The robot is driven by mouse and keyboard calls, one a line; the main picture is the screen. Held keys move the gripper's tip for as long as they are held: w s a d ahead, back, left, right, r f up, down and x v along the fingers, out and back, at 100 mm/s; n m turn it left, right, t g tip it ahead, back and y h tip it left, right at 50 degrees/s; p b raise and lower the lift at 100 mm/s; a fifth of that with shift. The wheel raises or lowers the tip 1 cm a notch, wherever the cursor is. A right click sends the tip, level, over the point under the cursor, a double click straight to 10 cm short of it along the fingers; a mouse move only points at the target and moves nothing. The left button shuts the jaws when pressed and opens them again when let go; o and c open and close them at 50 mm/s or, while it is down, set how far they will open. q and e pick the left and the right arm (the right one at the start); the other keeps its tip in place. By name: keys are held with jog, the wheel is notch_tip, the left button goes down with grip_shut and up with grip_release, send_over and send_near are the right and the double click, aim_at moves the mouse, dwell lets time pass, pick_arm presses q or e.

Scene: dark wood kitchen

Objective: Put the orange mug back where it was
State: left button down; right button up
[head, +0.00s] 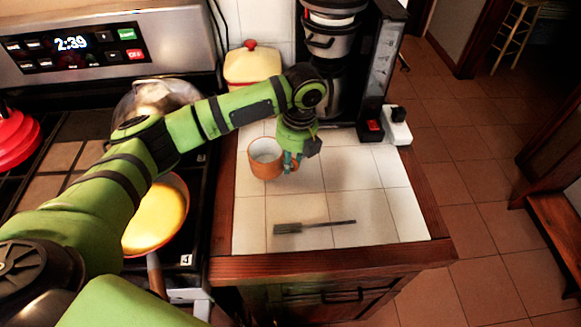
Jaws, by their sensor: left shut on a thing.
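The orange mug (262,165) has a pale inside and is upright over the white tiled counter, left of my left gripper. My left gripper (291,160) reaches down from above and is shut on the mug at its right side, by the handle. The fingers and wrist partly cover the handle. I cannot tell whether the mug's base touches the tiles. My right gripper is not in view.
A coffee machine (335,60) stands behind the mug, beside a yellow canister with a red knob (252,66). A grey-handled utensil (288,228) lies in front. A yellow pan (157,215) sits on the stove at left. Front counter tiles (370,205) are mostly clear.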

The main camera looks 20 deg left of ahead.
pick_arm(q)
notch_tip(320, 180, down, 3)
jog(key=shift+f+p, duration=0.2)
jog(key=shift+p, duration=0.35)
jog(key=shift+f, duration=0.25)
jog(key=shift+f, duration=0.15)
jog(key=c, duration=1.2)
grip_release()
jog(key=shift+o, duration=0.2)
jog(key=shift+d+r+b, duration=0.25)
jog(key=shift+r+b, duration=0.25)
jog(key=shift+r, duration=1.55)
jog(key=shift+d+r+b, duration=0.2)
jog(key=shift+r+b, duration=0.25)
jog(key=shift+r, duration=1.6)
jog(key=shift+d+r+b, duration=0.25)
jog(key=shift+r+b, duration=0.25)
jog(key=shift+r, duration=1.55)
jog(key=shift+w, duration=0.1)
